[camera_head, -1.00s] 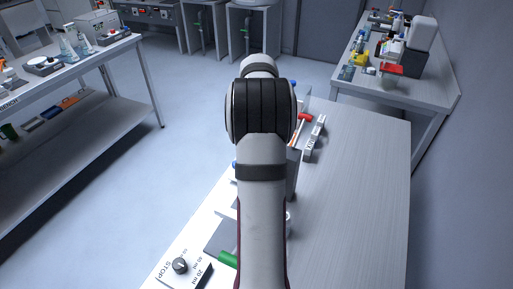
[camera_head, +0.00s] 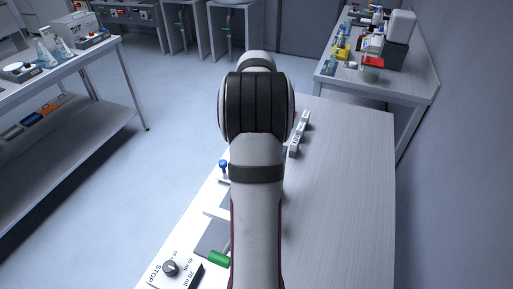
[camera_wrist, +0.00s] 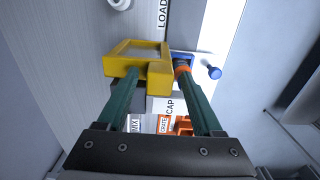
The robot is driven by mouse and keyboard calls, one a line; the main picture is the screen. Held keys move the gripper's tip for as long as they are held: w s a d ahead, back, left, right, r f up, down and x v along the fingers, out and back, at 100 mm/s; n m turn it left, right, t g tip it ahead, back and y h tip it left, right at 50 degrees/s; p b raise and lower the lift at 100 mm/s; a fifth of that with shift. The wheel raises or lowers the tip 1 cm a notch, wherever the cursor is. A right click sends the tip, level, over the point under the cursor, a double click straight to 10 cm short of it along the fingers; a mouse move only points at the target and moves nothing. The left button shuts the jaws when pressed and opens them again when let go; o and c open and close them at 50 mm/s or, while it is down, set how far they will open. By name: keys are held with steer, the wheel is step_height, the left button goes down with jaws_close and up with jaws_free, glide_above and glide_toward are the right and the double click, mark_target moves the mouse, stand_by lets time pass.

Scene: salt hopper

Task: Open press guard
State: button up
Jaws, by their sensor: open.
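In the wrist view, a yellow frame (camera_wrist: 122,50) with a clear pane, which looks like the press guard, lies at my fingertips. My gripper (camera_wrist: 157,72) is open. Its left finger overlaps the yellow frame, and its right finger is just right of the frame, beside a blue part and an orange band. I cannot tell whether either finger touches the frame. In the head view my arm hides the gripper and the yellow frame.
A blue knob (camera_wrist: 214,72) sticks out right of the fingers. A green handle (camera_head: 219,259) and a dial (camera_head: 170,268) are at the bench's near left. Labelled blocks (camera_head: 298,135) stand beyond the arm. The bench's right side (camera_head: 345,190) is clear.

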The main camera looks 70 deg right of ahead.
step_height(320, 180, up, 16)
stand_by(0.3)
steer(key=shift+f, duration=0.1)
steer(key=w+a+n, duration=0.2)
steer(key=w+a, duration=0.3)
steer(key=a, duration=0.4)
steer(key=w+a+n, duration=0.3)
steer(key=w+a, duration=0.1)
steer(key=a, duration=0.5)
steer(key=s+a+f+n+y, duration=0.1)
steer(key=a+f+n, duration=0.1)
steer(key=a, duration=0.6)
steer(key=s+a+f+n, duration=0.1)
steer(key=a+f+n, duration=0.1)
steer(key=a, duration=0.6)
steer(key=s+a+f+n, duration=0.3)
steer(key=s+a+f, duration=0.5)
steer(key=s+a, duration=0.2)
steer(key=shift+s+a+y, duration=0.15)
steer(key=shift+a+y, duration=0.25)
steer(key=shift+a, duration=0.15)
